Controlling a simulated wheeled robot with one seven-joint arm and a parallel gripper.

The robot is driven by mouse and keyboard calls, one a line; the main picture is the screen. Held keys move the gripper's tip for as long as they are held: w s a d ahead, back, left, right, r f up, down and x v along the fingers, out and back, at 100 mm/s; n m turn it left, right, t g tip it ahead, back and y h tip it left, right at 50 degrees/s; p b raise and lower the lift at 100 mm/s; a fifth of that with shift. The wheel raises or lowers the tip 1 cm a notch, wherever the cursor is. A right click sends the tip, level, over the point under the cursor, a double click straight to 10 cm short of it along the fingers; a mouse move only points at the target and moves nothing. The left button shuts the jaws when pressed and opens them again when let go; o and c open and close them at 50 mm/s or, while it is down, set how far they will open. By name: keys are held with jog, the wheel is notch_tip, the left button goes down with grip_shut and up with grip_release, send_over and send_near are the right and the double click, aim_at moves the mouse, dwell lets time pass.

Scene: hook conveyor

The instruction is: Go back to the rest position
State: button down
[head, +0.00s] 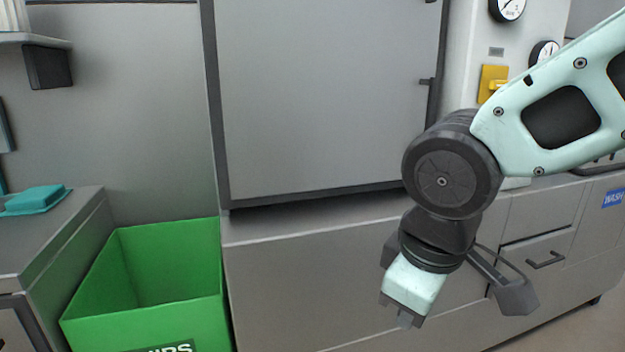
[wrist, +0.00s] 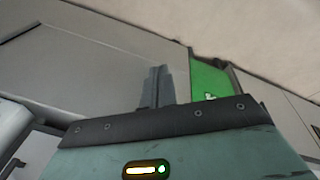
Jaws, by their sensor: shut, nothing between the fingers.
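My gripper (head: 406,318) hangs at the end of my mint-green arm, pointing down in front of the grey cabinet fronts, to the right of the green bin. It is shut and empty, and it touches nothing that I can see. In the wrist view the closed fingers (wrist: 157,86) show as one narrow grey block above the dark edge of the gripper housing. Part of the green bin also shows there, just right of the fingers.
An open green bin (head: 150,235) stands at lower left, beside a grey counter (head: 62,232) with a teal object (head: 38,198) on it. A large grey panel (head: 325,95) stands behind. Gauges (head: 507,8) and a yellow part (head: 492,80) are at upper right.

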jog(key=s+d+f+m+g, duration=0.2)
jog(key=s+f, duration=0.3)
jog(key=s, duration=0.5)
notch_tip(320, 180, up, 22)
jog(key=p, duration=2.3)
jog(key=shift+s+d+y, duration=0.2)
jog(key=shift+s+y, duration=0.1)
jog(key=shift+s, duration=0.05)
jog(key=shift+r, duration=0.1)
